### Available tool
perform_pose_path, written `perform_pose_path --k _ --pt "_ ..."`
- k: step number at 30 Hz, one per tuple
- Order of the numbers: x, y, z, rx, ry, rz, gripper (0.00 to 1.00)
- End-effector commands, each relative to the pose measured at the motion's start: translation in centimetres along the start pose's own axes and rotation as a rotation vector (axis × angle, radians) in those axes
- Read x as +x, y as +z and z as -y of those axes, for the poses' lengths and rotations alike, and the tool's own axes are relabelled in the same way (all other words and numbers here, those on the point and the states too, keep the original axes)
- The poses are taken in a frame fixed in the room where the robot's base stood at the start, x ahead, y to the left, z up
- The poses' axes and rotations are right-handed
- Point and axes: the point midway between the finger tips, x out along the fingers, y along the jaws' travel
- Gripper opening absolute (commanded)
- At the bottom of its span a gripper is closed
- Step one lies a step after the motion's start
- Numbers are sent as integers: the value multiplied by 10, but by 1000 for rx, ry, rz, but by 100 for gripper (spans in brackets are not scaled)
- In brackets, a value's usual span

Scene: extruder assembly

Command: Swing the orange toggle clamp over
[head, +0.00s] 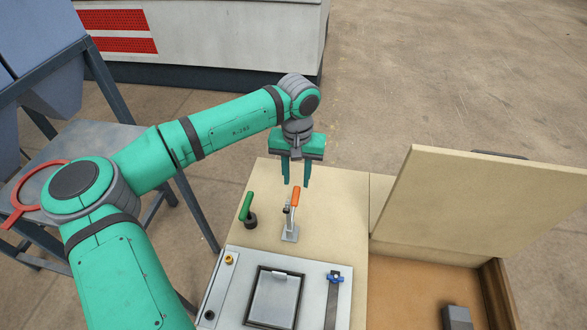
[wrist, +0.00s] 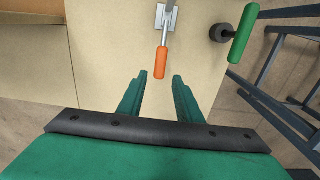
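The orange toggle clamp (head: 294,198) stands on the pale wooden worktop, its orange handle pointing up and a grey metal base (head: 289,234) below it. In the wrist view the orange handle (wrist: 161,62) lies just beyond my fingertips, roughly in line with the gap between them. My gripper (head: 296,184) points down over the far part of the worktop, behind the clamp in the head view. In the wrist view my gripper (wrist: 160,76) has its two green fingers apart with nothing between them. The fingers do not visibly touch the handle.
A green-handled lever (head: 246,207) on a dark round base stands left of the clamp. In front is a light metal plate (head: 228,284) with a framed square and a blue-knobbed strap (head: 335,278). A raised wooden lid (head: 480,210) and open box lie to the right.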

Motion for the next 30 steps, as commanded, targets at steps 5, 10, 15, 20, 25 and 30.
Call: perform_pose_path --k 5,10,15,20,25,30 --pt "19 0 -1 1 0 0 32" --pt "36 0 0 1 -1 0 32" --pt "38 0 -5 6 1 0 32" --pt "39 0 -7 7 3 -1 32" --pt "39 2 -3 -1 0 -1 32" --pt "39 2 0 -5 0 -1 13"
